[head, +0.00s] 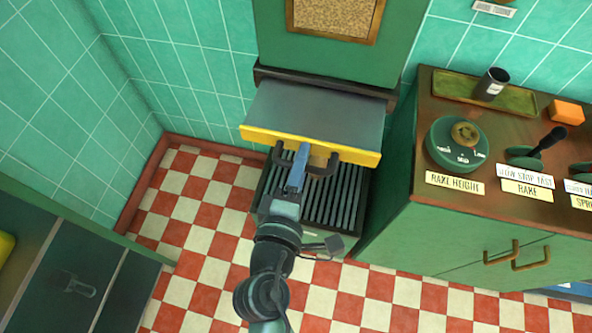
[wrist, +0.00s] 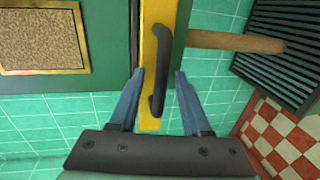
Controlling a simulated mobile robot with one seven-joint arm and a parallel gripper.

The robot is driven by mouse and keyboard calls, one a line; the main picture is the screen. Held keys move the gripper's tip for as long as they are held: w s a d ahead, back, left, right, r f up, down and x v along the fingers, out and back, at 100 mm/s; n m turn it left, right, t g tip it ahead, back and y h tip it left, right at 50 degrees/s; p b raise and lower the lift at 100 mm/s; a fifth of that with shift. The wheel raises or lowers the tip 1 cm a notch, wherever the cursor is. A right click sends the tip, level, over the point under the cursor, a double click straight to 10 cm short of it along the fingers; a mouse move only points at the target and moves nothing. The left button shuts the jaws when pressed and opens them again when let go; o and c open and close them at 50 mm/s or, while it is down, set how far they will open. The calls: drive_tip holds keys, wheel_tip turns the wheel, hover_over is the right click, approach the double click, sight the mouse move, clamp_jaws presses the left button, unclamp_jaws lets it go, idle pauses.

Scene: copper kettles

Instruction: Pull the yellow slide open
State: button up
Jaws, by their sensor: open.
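The yellow slide front (head: 350,153) is a bar at the front edge of a grey flat top below the green cabinet. It also shows upright in the wrist view (wrist: 149,124). Its dark curved handle (head: 325,166) is partly hidden by my gripper in the head view. My gripper (head: 302,149) is open at the handle. In the wrist view the lower part of the handle (wrist: 157,98) appears between my two spread fingers (wrist: 158,72). I cannot tell whether they touch it.
A dark slatted box (head: 345,205) stands below the slide, and a wooden rod (wrist: 225,42) shows beside it in the wrist view. A green counter (head: 400,235) with a dial and a lever stands to the right. Checkered floor (head: 190,240) is clear at left.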

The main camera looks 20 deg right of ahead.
drive_tip(key=b+v, duration=0.3)
drive_tip(key=v, duration=1)
drive_tip(key=shift+w, duration=0.1)
drive_tip(key=w+r+m+t+y+p, duration=0.1)
drive_tip(key=w+r+m+t, duration=0.25)
drive_tip(key=w+r, duration=0.55)
drive_tip(key=w+r+m+t+y, duration=0.25)
drive_tip(key=w+r+m, duration=0.2)
drive_tip(key=r, duration=0.85)
drive_tip(key=s+a+r+m+t+y, duration=0.1)
drive_tip(key=r+t, duration=0.1)
drive_tip(key=r, duration=0.7)
drive_tip(key=s+a+r+m+t+y, duration=0.1)
drive_tip(key=r+t+y, duration=0.1)
drive_tip(key=r, duration=0.7)
drive_tip(key=s+a+r+m+t+y+p, duration=0.1)
drive_tip(key=r+t, duration=0.3)
drive_tip(key=r, duration=0.6)
drive_tip(key=shift+s+a+y, duration=0.5)
drive_tip(key=shift+y, duration=0.15)
drive_tip(key=shift+f, duration=0.1)
